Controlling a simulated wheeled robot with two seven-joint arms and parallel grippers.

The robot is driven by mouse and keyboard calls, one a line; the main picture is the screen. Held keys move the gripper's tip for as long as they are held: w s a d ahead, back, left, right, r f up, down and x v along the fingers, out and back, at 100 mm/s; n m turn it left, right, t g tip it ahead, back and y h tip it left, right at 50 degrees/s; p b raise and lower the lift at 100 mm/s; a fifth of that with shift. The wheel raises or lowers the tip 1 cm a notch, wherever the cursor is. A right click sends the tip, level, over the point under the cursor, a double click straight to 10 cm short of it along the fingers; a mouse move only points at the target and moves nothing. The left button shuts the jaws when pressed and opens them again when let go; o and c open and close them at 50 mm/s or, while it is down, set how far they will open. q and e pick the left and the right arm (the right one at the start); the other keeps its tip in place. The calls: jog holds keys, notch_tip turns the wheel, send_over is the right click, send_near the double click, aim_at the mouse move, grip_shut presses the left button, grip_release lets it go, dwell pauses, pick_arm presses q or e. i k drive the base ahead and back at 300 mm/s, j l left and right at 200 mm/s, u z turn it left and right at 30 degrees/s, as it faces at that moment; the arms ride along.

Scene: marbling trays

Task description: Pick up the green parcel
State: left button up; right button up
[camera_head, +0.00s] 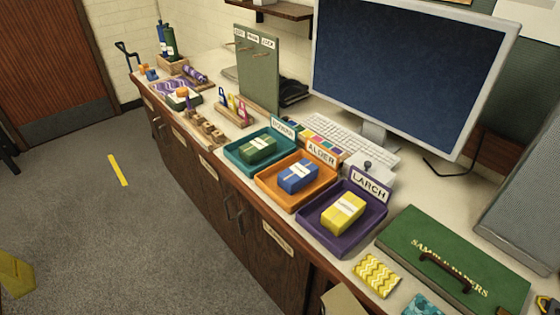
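The green parcel (256,150) has a pale label band across it. It lies in the teal tray (236,168), whose name card is partly hard to read. A blue parcel (299,178) with a pale label lies in the orange tray (270,193) marked ALDER. A yellow parcel (344,211) with a pale label lies in the purple tray (318,236) marked LARCH. The three trays stand side by side along the counter's front edge. Neither of my grippers shows in the head view.
A monitor (410,65) and keyboard (345,140) stand behind the trays. A green sample-papers case (420,240) and a yellow patterned packet (377,275) lie to the right. A green upright board (258,72) and small wooden racks (205,128) stand to the left. Grey floor lies open in front.

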aim_at(260, 148)
jog(key=j+z, duration=0.15)
jog(key=z, duration=0.25)
jog(key=i+j+z, duration=0.1)
jog(key=z, duration=0.3)
jog(key=j+z, duration=0.15)
jog(key=j, duration=0.45)
jog(key=j+z, duration=0.15)
jog(key=j, duration=0.4)
jog(key=k+j+z, duration=0.2)
jog(key=j, duration=0.35)
jog(key=j+z, duration=0.15)
jog(key=j, duration=0.45)
